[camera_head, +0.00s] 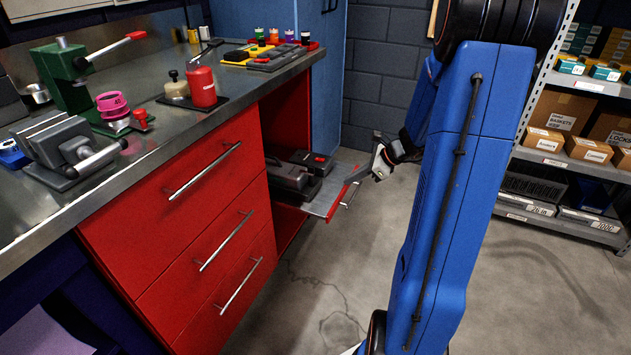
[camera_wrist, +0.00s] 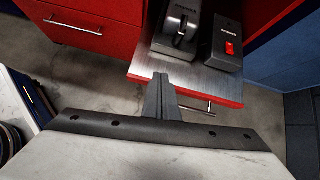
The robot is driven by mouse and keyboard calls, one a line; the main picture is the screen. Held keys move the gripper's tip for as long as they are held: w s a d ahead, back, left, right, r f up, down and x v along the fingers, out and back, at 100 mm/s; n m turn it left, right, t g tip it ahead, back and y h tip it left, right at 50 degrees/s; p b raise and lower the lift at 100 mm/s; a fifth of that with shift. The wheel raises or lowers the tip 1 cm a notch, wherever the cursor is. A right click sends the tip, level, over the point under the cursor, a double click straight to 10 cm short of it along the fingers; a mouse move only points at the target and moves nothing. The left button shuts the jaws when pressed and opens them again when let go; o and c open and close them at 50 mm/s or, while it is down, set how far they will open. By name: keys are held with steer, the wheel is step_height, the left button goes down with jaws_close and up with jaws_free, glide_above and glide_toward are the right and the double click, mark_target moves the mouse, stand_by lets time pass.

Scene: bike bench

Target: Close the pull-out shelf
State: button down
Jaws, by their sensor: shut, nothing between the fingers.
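The pull-out shelf (camera_head: 322,197) sticks out of the open bay at the end of the red bench cabinet. It has a grey metal top, a red front edge and a bar handle (camera_head: 350,195). In the wrist view the shelf (camera_wrist: 150,66) extends toward me, with its red front (camera_wrist: 215,93) and handle (camera_wrist: 197,108) showing. My gripper (camera_head: 352,178) is at the shelf's front edge, with its fingers together. In the wrist view my gripper (camera_wrist: 160,82) overlaps the red front edge, left of the handle's middle. I cannot tell whether the fingers touch it.
A dark grey case (camera_wrist: 182,27) and a black box with a red switch (camera_wrist: 228,42) stand on the shelf. Red drawers (camera_head: 200,190) are shut to the left. A blue cabinet (camera_head: 326,80) stands behind. A storage rack (camera_head: 560,160) is at right; floor between is clear.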

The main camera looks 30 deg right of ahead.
steer(key=w+d+f+m, duration=0.2)
glide_toward(316, 189)
steer(key=f, duration=0.4)
steer(key=shift+s, duration=0.25)
steer(key=shift+w+a, duration=0.7)
steer(key=shift+w, duration=0.2)
steer(key=shift+w+a, duration=0.5)
steer(key=shift+w, duration=0.2)
steer(key=w+a, duration=0.4)
steer(key=w, duration=0.2)
steer(key=w+a, duration=0.5)
steer(key=w, duration=0.1)
steer(key=w+a, duration=0.5)
steer(key=w, duration=0.1)
steer(key=shift+a, duration=0.15)
steer(key=shift+w+a+r, duration=0.1)
steer(key=shift+w+a, duration=0.1)
steer(key=shift+w, duration=0.1)
steer(key=shift+a, duration=0.1)
